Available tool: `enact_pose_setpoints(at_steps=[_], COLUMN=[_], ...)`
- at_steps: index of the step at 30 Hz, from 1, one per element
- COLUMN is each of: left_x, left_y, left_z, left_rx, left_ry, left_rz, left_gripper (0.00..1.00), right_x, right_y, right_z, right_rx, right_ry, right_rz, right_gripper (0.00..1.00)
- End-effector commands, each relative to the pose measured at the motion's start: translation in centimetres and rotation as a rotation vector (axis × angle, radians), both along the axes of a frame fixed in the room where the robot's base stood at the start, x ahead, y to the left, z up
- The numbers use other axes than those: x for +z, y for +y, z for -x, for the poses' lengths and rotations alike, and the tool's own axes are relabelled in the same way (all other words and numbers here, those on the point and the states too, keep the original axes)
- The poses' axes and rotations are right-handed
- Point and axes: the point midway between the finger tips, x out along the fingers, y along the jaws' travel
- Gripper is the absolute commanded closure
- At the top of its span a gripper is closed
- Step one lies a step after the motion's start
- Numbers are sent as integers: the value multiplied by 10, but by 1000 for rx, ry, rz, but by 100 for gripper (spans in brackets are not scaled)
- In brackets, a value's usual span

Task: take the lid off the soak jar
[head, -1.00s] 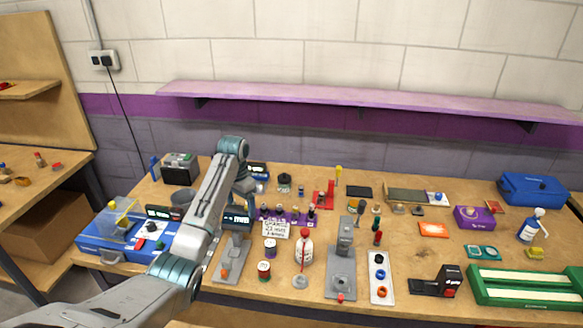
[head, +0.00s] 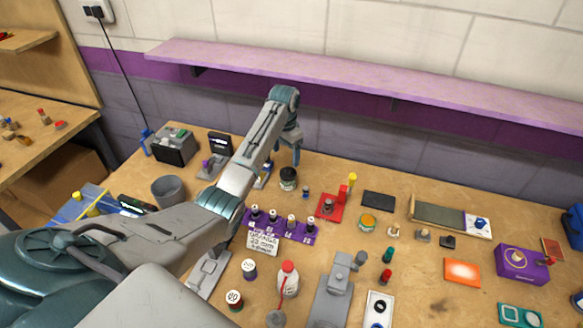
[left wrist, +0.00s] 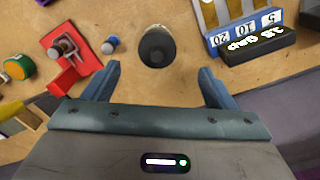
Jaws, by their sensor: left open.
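A small jar with a dark lid (head: 288,174), which I take for the soak jar, stands upright toward the back of the bench. In the left wrist view its round dark top (left wrist: 157,46) shows from above, lid on. My left gripper (head: 287,152) is over the bench just behind and above the jar, fingers pointing down. In the left wrist view the gripper (left wrist: 159,70) is open and empty, and the jar shows between and just past the fingertips, not touched. My right gripper is not in view.
A blue-and-black block with numbers (left wrist: 250,38) lies close by. A purple rack (head: 280,228) of small bottles stands in front. A purple shelf (head: 330,77) runs along the wall.

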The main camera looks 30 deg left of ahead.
Motion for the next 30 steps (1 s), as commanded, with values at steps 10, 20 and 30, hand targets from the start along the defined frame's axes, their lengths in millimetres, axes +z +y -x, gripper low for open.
enact_pose_setpoints(at_steps=[10,20,30], left_x=[-31,-74,-78], left_y=[-1,-4,-4], left_z=[0,0,0], left_rx=[0,0,0], left_ry=[2,1,-1], left_rz=[1,0,-1], left_gripper=[21,21,33], right_x=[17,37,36], right_y=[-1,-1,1], right_z=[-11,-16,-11], right_rx=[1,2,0], right_ry=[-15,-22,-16], right_rz=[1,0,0], right_gripper=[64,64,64])
